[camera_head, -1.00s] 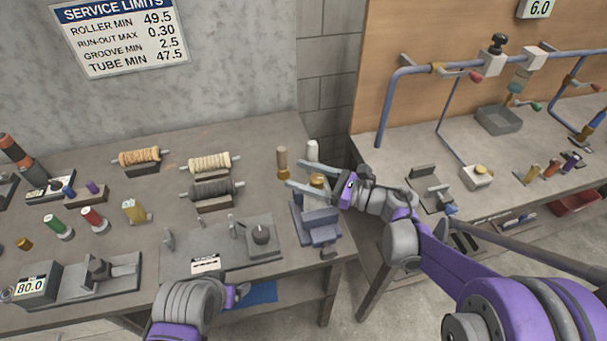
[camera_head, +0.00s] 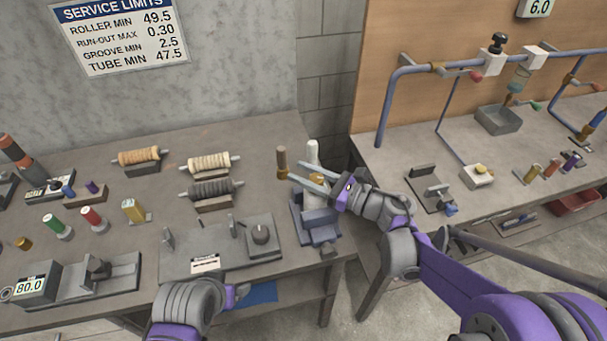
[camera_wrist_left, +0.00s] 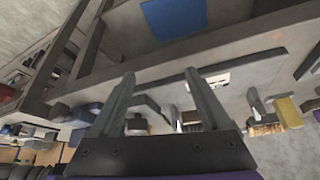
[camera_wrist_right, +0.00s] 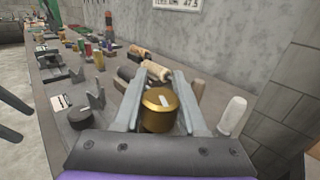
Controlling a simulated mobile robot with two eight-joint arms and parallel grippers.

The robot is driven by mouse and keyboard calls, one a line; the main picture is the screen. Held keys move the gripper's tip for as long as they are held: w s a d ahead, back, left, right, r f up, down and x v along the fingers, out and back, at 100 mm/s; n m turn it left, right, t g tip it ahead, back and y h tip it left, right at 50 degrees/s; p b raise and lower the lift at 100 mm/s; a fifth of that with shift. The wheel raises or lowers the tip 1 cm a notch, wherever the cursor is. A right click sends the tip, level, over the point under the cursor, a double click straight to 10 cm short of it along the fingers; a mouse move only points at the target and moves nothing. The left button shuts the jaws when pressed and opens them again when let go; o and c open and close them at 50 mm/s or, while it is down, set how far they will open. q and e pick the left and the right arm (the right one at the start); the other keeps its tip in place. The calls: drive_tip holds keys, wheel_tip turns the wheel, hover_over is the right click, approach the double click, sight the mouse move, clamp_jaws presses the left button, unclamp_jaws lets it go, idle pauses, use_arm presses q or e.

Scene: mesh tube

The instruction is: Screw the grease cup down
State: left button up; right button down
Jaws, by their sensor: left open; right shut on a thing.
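The grease cup is a brass cylinder with a pale mark on its top, seen between the fingers of my right gripper in the right wrist view (camera_wrist_right: 160,110). My right gripper (camera_head: 297,171) is shut on it, above the blue-grey vise-like stand (camera_head: 318,222) at the right end of the left bench.
A plate with a dark knob (camera_head: 261,235) lies left of the stand. Wound rollers (camera_head: 210,163) sit further back. A gap separates the two benches.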

drive_tip(key=m+t+h, duration=0.2)
drive_tip(key=t, duration=0.1)
drive_tip(key=m+t+h, duration=0.2)
drive_tip(key=shift+w+d+r, duration=0.1)
drive_tip(key=shift+w+d, duration=0.15)
drive_tip(key=shift+w, duration=0.15)
drive_tip(key=shift+w+d+r+m+t+h+p, duration=0.1)
drive_tip(key=shift+w+d+m+t+h+p, duration=0.1)
drive_tip(key=shift+m+t+h, duration=0.3)
drive_tip(key=shift+w+d+m+t+h+p, duration=0.1)
drive_tip(key=shift+m+t+h+p, duration=0.1)
drive_tip(key=shift+m+t+h, duration=0.3)
drive_tip(key=m+h+p, duration=0.1)
drive_tip(key=t+h+p, duration=0.1)
drive_tip(key=p, duration=0.1)
drive_tip(key=shift+w+d+r+m+h+p, duration=0.2)
drive_tip(key=shift+m+h+p, duration=0.1)
drive_tip(key=shift+m, duration=0.1)
drive_tip(key=shift+d+f+h+p, duration=0.1)
drive_tip(key=shift+f+h+p, duration=0.2)
drive_tip(key=shift+p, duration=0.2)
use_arm(q)
drive_tip(key=w+r, duration=0.3)
drive_tip(key=r, duration=0.4)
drive_tip(key=shift+w+r+t, duration=0.4)
use_arm(e)
drive_tip(key=shift+s+f, duration=0.1)
